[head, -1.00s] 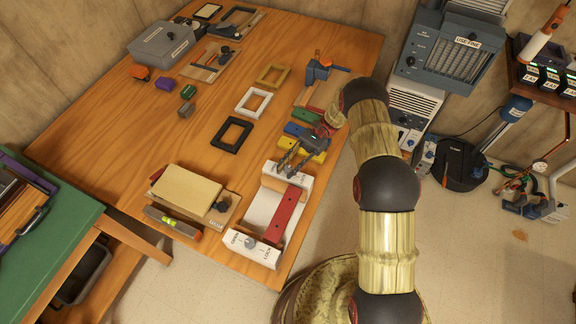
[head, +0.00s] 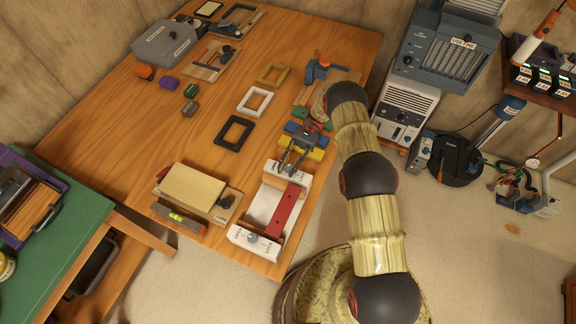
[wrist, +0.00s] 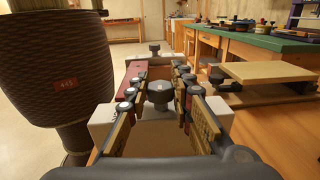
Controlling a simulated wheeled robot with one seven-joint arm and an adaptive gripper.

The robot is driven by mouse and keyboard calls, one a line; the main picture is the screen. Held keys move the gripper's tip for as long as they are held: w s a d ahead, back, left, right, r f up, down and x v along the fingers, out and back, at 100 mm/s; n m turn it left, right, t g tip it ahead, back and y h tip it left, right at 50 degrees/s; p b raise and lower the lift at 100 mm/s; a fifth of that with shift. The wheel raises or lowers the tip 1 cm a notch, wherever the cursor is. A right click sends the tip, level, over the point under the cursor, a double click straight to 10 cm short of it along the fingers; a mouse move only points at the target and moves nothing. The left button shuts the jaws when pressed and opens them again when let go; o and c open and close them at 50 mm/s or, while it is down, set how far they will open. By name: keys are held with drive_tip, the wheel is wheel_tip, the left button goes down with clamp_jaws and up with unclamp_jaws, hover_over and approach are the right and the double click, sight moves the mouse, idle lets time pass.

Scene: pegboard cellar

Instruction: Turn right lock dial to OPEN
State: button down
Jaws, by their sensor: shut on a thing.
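The white lock fixture (head: 262,212) lies at the table's front right corner, with a red bar (head: 285,210) along it and a tan wooden piece in it. Its front dial (head: 252,238) has lettering on both sides. The right lock dial (wrist: 160,92), a dark round knob, shows between my fingers in the wrist view, at the fixture's near end. The front dial also shows farther off in the wrist view (wrist: 155,48). The right dial's marking is not readable.
A board with a tan block (head: 192,186) and a level (head: 180,219) lie left of the fixture. Blue and yellow blocks (head: 315,154) lie close by my gripper. Three frames lie behind; a green-topped bench (head: 75,235) stands at left.

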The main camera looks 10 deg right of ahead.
drive_tip(key=c, duration=1.5)
unclamp_jaws()
drive_tip(key=shift+c, duration=0.2)
drive_tip(key=shift+f+m+t+y+b, duration=0.2)
drive_tip(key=shift+m+t+y+b, duration=0.6)
drive_tip(key=shift+b, duration=1.5)
drive_tip(key=shift+y+b, duration=0.3)
drive_tip(key=shift+b, duration=0.05)
